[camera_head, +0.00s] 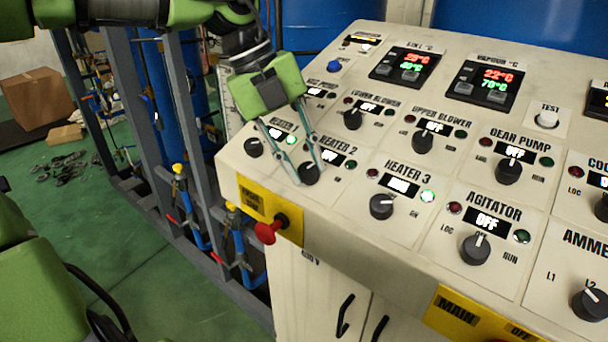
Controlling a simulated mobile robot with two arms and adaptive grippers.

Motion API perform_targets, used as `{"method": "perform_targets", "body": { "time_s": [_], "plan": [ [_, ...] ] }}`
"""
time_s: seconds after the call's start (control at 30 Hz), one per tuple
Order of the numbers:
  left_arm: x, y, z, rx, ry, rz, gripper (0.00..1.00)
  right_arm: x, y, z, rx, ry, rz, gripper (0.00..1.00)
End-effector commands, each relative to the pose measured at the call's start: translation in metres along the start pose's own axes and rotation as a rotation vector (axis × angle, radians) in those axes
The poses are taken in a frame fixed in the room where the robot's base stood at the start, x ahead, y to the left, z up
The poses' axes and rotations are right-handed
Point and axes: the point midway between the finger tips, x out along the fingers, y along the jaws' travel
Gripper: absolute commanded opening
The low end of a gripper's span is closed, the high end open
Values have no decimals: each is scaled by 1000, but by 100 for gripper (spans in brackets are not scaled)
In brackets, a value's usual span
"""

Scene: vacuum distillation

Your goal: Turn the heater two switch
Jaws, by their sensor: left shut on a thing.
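The control panel (345,217) is a sloped cream console with rows of black rotary knobs. The heater 2 switch (309,174) is a black knob below the "HEATER 2" label, near the panel's left front. My left gripper (308,174) reaches down from the upper left, its thin fingers shut around this knob. The fingers partly cover the knob and the heater 2 display (333,158). The knob's pointer direction is hard to make out. My right gripper does not show.
The heater 1 knob (254,147) is close on the left and the heater 3 knob (381,206) on the right. A red emergency knob (271,230) sticks out from the front edge. Grey frame posts and pipes stand left of the console.

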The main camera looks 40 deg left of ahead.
Motion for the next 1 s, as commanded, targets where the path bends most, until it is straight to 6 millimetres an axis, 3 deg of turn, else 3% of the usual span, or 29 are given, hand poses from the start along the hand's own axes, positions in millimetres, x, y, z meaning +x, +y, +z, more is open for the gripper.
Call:
{"method": "perform_targets", "body": {
  "time_s": [0.1, 0.4, 1.0],
  "plan": [
    [3, 3, 0, -86, -5, -33, 2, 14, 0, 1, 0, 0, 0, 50],
    [2, 3, -1, -248, -10, -92, 2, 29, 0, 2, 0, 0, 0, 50],
    [0, 3, -1, -319, -11, -118, 2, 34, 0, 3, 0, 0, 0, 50]
  ]
}}
